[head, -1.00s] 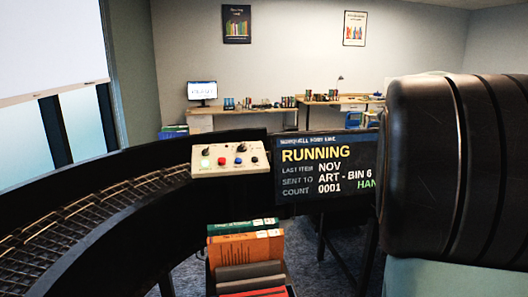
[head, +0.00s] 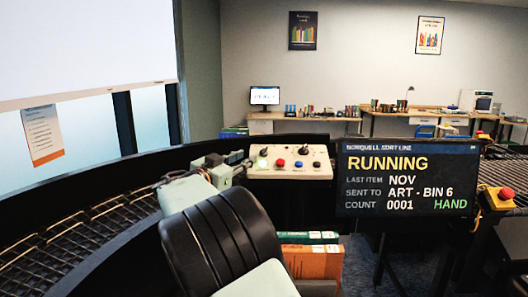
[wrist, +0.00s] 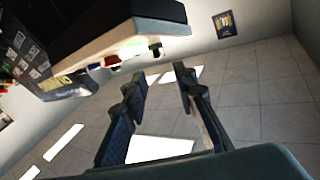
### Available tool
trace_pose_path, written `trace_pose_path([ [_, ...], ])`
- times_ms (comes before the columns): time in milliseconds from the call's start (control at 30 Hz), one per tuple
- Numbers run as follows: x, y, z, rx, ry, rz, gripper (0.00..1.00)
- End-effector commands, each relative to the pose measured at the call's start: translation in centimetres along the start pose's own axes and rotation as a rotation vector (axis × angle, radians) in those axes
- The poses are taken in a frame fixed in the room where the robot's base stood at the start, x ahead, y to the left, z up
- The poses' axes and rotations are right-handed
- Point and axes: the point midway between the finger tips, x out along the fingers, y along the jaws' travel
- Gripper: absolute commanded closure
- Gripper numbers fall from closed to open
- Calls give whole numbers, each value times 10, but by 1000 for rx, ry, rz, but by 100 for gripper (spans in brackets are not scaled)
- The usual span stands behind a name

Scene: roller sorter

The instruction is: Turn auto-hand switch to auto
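The control panel (head: 290,172) is a pale box with black knobs, a red button and a blue button. Its labels are too small to read, so I cannot tell which knob is the auto-hand switch. One black knob (head: 303,149) stands at the back right of the panel. The display (head: 405,180) reads RUNNING, with HAND in green. My gripper (head: 242,160) is at the panel's left end, pointing right. In the wrist view my gripper (wrist: 162,82) has its fingers apart with only floor between them. The panel's side and a dark knob (wrist: 155,48) show above them.
Books (head: 310,258) stand below the panel. The curved roller conveyor (head: 95,225) runs along the left. A red emergency button (head: 505,193) on a yellow box is right of the display. Desks (head: 390,122) stand far back.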

Motion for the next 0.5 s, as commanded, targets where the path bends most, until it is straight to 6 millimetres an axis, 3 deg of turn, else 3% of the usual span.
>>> trace_pose_path([
  [500, 89, 3, -4, -3, 0, 7, 74],
])
